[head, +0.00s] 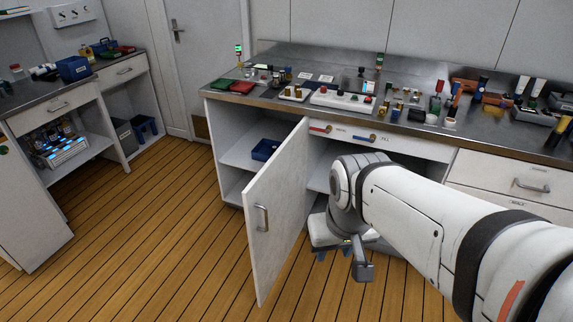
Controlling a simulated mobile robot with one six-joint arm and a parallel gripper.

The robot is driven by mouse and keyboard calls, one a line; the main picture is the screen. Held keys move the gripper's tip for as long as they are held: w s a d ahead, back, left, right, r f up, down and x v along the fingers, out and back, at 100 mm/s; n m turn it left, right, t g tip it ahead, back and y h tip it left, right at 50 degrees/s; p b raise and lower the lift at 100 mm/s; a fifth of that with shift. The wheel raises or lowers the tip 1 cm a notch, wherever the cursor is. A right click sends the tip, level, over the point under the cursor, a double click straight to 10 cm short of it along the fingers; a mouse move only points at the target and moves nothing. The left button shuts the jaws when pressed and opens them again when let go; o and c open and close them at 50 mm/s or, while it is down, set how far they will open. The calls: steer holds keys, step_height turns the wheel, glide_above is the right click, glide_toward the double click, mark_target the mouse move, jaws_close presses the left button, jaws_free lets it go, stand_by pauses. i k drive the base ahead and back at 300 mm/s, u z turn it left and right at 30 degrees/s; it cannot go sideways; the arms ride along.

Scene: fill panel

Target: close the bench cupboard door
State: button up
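The bench cupboard door (277,215) is white and stands wide open, swung out over the wooden floor. Its bar handle (262,218) is on the face turned to the left. The open cupboard (236,148) behind it shows a shelf with a blue bin (265,149). My gripper (362,268) is low to the right of the door, on the side away from the handle, and looks apart from it. One dark grey finger shows clearly; the wrist and arm hide the rest, so I cannot tell how far it is open.
The steel benchtop (325,57) above holds bottles, trays and a white switch box (343,101). Red and blue valve handles are on the panel under its edge. A second bench (62,92) stands at the left. The floor (150,240) left of the door is clear.

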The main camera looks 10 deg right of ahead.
mark_target(274, 201)
steer(key=u, duration=0.05)
steer(key=i, duration=1)
steer(key=z, duration=1)
steer(key=k, duration=0.6)
steer(key=u, duration=0.55)
